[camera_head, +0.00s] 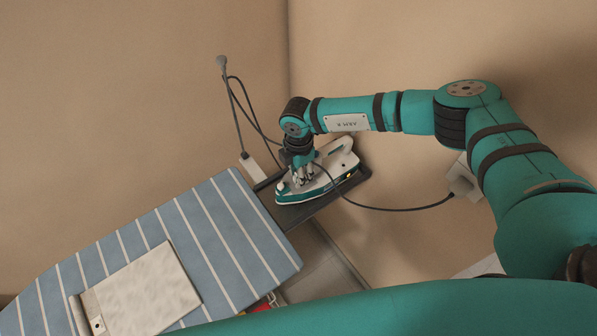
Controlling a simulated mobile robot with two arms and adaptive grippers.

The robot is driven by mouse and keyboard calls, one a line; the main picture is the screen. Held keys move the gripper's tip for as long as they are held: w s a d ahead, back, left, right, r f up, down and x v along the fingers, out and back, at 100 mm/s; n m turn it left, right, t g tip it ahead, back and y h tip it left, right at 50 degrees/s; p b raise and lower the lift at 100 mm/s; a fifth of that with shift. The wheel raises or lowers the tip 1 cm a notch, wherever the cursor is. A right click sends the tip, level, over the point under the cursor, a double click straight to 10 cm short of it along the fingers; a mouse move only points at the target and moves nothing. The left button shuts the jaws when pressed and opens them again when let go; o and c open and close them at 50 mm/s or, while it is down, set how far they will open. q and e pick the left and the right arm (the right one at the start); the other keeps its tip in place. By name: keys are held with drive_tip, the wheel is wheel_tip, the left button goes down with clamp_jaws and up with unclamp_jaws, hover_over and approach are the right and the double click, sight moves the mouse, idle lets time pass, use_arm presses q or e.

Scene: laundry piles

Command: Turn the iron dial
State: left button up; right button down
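The white and teal iron (320,186) rests flat on a dark tray (298,215) at the far end of the ironing board. Its tip points left, and a small amber spot (349,176) shows on its rear side. My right gripper (303,179) reaches down from above onto the front upper part of the iron. Its fingertips are at or very near the iron's top surface. The dial cannot be made out; the fingers may cover it. The fingers are too small to tell whether they are open or shut. My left gripper is out of view.
The blue striped ironing board (225,225) fills the lower left, with a folded pale cloth (148,292) on it. A cable (390,209) runs from the iron to a box (462,180) at the wall. A thin pole (235,110) with a cord stands behind the tray.

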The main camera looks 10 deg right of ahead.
drive_tip(key=shift+m, duration=1.1)
drive_tip(key=shift+m+p, duration=0.6)
drive_tip(key=shift+m, duration=0.6)
drive_tip(key=shift+d+m+p, duration=0.1)
drive_tip(key=shift+m+p, duration=0.75)
drive_tip(key=shift+m, duration=1.75)
drive_tip(key=c, duration=1)
unclamp_jaws()
